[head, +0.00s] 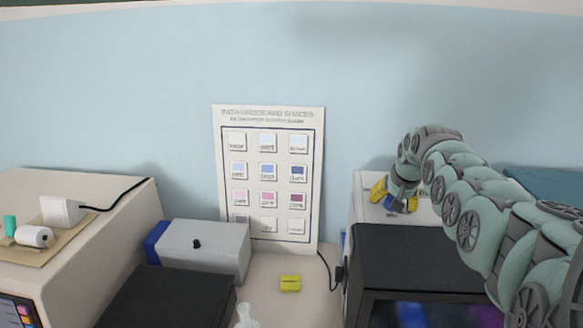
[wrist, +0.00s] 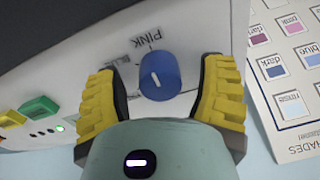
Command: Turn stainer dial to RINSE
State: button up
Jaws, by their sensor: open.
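My gripper (wrist: 163,70) is open, with one yellow finger on each side of the dial and a visible gap to both. In the head view, my gripper (head: 393,196) is over the pale machine top at the right, with the dial mostly hidden there.
A green button (wrist: 38,108), a yellow button (wrist: 12,118) and small lights lie left of my gripper in the wrist view. A shade chart (head: 267,170) stands against the wall. A yellow block (head: 289,283) and a grey-blue box (head: 200,250) are on the counter.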

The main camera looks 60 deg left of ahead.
jog(key=shift+c, duration=0.4)
grip_shut()
jog(key=shift+f, duration=0.1)
jog(key=shift+f+b, duration=0.1)
jog(key=shift+b, duration=0.5)
